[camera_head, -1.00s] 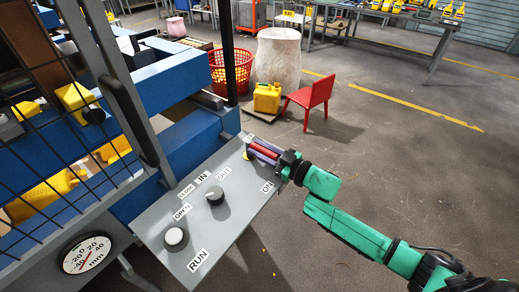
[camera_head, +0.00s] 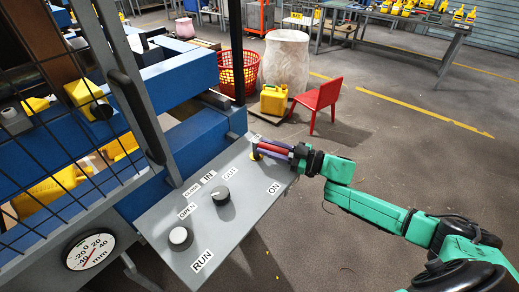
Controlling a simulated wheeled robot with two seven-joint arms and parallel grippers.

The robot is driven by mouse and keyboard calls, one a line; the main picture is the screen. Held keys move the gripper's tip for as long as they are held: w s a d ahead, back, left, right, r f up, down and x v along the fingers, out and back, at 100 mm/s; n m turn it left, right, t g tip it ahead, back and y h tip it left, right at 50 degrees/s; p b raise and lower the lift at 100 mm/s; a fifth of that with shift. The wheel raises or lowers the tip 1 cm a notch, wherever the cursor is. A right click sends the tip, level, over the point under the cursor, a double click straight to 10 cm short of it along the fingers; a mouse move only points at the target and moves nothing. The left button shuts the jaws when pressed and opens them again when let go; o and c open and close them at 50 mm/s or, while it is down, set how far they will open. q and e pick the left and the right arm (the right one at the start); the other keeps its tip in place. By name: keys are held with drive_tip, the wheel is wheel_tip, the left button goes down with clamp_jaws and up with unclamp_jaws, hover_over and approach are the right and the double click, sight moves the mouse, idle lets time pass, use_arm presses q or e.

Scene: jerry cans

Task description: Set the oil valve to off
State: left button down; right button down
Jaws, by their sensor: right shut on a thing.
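The grey sloped control panel (camera_head: 165,215) fills the lower middle. A black knob (camera_head: 220,195) by the "IN" and "OUT" labels and a round button (camera_head: 180,238) sit further left. My left gripper is not in view.
A round gauge (camera_head: 90,249) and black wire mesh (camera_head: 45,165) are at left. A dark upright post (camera_head: 236,60) stands behind the panel. A red chair (camera_head: 319,100), yellow jerry can (camera_head: 273,100) and red basket (camera_head: 238,75) stand beyond. Floor to the right is clear.

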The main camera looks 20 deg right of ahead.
drive_tip(key=c, duration=0.7)
unclamp_jaws()
drive_tip(key=shift+o, duration=0.2)
